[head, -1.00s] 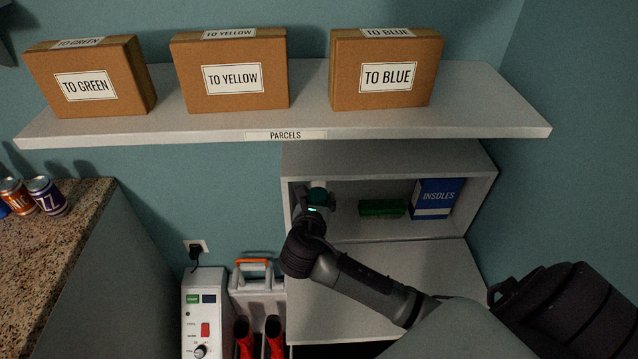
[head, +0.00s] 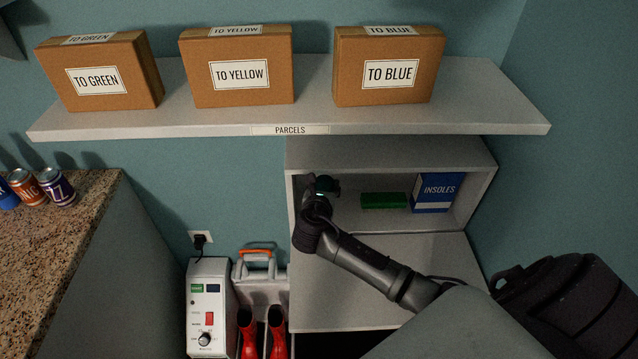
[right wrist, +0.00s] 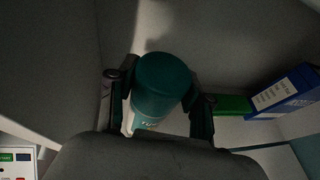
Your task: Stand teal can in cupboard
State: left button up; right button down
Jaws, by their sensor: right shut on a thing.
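The teal can (right wrist: 160,88) is upright or nearly so between the fingers of my right gripper (right wrist: 160,100) in the right wrist view. That gripper is shut on it. In the head view my right gripper (head: 324,188) is inside the left end of the open white cupboard (head: 395,157), and only a bit of teal shows past it. I cannot tell whether the can's base touches the cupboard floor. My left gripper is not in view.
A green box (head: 383,200) and a blue insoles box (head: 436,193) stand right of the gripper in the cupboard. A parcel shelf (head: 400,118) overhangs it. Several cans, one of them orange (head: 27,187), stand on the counter (head: 45,235) at left.

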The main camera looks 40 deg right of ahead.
jog(key=c, duration=0.8)
grip_release()
jog(key=o, duration=0.3)
jog(key=shift+s, duration=0.1)
jog(key=v, duration=1.2)
jog(key=shift+r+b, duration=0.1)
jog(key=shift+b, duration=0.25)
